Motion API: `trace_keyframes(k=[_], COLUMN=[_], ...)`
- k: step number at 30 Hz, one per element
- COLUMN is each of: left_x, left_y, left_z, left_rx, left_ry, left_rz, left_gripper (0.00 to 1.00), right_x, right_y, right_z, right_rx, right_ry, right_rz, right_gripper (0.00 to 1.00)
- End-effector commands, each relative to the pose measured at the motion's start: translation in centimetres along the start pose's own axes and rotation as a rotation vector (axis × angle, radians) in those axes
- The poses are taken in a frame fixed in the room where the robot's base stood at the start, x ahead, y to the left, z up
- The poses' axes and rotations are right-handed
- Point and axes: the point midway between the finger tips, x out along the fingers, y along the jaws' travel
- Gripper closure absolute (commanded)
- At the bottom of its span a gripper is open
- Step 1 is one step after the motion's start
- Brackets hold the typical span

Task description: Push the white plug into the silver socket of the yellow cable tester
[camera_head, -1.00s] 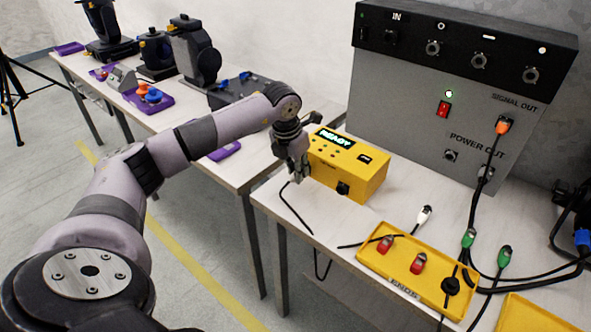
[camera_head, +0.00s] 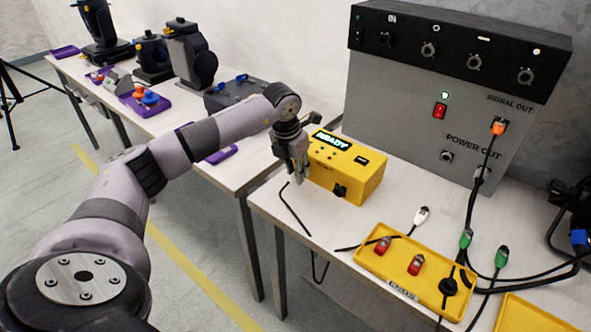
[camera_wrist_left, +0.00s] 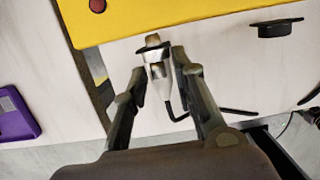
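The yellow cable tester (camera_head: 352,184) sits at the left end of the near table, with a lit green display reading READY. My left gripper (camera_head: 299,176) is at its front left side. In the left wrist view, the fingers (camera_wrist_left: 160,72) are close on both sides of the white plug (camera_wrist_left: 158,92), shut on it, with its black cable bending off to the right. The silver socket (camera_wrist_left: 153,46) is on the tester's face, straight ahead of the plug. Plug and socket line up closely; whether the plug's tip is inside cannot be told. My right gripper is not in view.
A yellow tray (camera_head: 398,284) with red plugs is in front, with another white-tipped cable (camera_head: 421,215) by its far edge. A large grey power box (camera_head: 410,130) stands behind. A round black connector (camera_wrist_left: 277,28) protrudes from the tester right of the socket.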

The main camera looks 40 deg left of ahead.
Motion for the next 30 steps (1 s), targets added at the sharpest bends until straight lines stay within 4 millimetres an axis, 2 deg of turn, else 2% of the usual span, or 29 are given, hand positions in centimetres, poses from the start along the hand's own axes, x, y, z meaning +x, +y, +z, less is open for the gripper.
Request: trace_keyframes(k=[7,17,20,30], left_x=[0.0,-0.3,-1.3,-8.4], left_y=[0.0,0.0,0.1,0.1], left_z=[0.0,0.0,0.1,0.1], left_rx=[0.000,0.000,-0.001,0.000], left_ry=[0.001,0.000,-0.002,-0.003], left_rz=[0.000,0.000,0.000,0.001], left_gripper=[0.57,0.57,0.57,0.57], right_x=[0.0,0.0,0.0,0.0], right_y=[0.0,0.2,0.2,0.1], right_z=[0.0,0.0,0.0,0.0], right_rx=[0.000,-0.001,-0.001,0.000], right_ry=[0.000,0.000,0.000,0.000], right_rz=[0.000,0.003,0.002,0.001], right_gripper=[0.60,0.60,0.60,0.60])
